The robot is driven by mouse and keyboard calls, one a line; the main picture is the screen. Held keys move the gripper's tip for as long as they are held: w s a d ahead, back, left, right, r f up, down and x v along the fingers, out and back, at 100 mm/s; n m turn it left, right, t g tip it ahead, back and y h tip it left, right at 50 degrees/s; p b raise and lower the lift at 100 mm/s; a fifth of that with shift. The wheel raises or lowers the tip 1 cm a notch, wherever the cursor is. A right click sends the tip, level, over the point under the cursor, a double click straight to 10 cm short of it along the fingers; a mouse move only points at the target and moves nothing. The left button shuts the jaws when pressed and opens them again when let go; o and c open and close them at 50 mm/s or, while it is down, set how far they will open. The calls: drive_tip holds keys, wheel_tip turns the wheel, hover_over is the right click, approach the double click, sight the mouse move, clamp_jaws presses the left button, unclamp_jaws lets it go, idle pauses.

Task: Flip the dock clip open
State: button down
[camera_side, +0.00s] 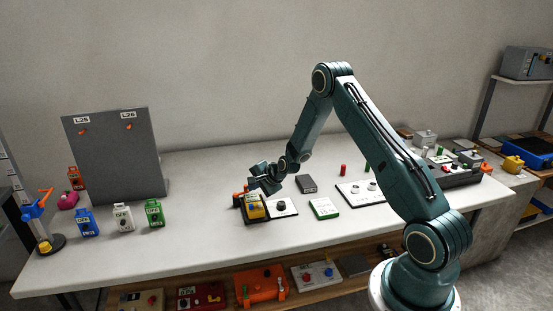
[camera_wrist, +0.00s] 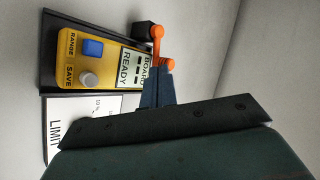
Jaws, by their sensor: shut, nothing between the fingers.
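A yellow handheld meter (camera_wrist: 88,68) lies in a black dock (camera_wrist: 48,60) in the wrist view. It has a blue button, a grey knob and a display reading "BOARD" and "READY". An orange dock clip (camera_wrist: 157,46) with rounded ends sits at the display end, beside a small black block. In the side view the meter (camera_side: 255,209) and the orange clip (camera_side: 239,191) are at the table's middle. My gripper (camera_wrist: 157,72) is shut and empty, its fingertips close to the clip's lower end; I cannot tell if they touch. It also shows in the side view (camera_side: 255,186), above the dock.
A white panel marked "LIMIT" (camera_wrist: 85,118) lies right beside the dock. In the side view, a green-edged card (camera_side: 324,209) and a dark box (camera_side: 306,184) lie to the right. A grey board (camera_side: 115,150) and several padlock-shaped tags stand left. Table between them is clear.

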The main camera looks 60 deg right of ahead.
drive_tip(key=d+n+y, duration=0.1)
drive_tip(key=w+n+y, duration=0.1)
drive_tip(key=n+y, duration=0.1)
drive_tip(key=shift+w+d+n, duration=0.1)
drive_tip(key=shift+d+n, duration=0.2)
drive_tip(key=shift+d, duration=0.1)
drive_tip(key=w+n+y, duration=0.1)
drive_tip(key=n, duration=0.1)
drive_tip(key=w+d+n+g+y, duration=0.1)
drive_tip(key=n+y, duration=0.1)
drive_tip(key=shift+d, duration=0.1)
drive_tip(key=shift+w+d, duration=0.2)
drive_tip(key=shift+w, duration=0.95)
drive_tip(key=shift+s+a, duration=0.1)
drive_tip(key=shift+a, duration=0.05)
drive_tip(key=shift+s+a, duration=0.15)
drive_tip(key=shift+a, duration=0.45)
drive_tip(key=shift+d, duration=0.15)
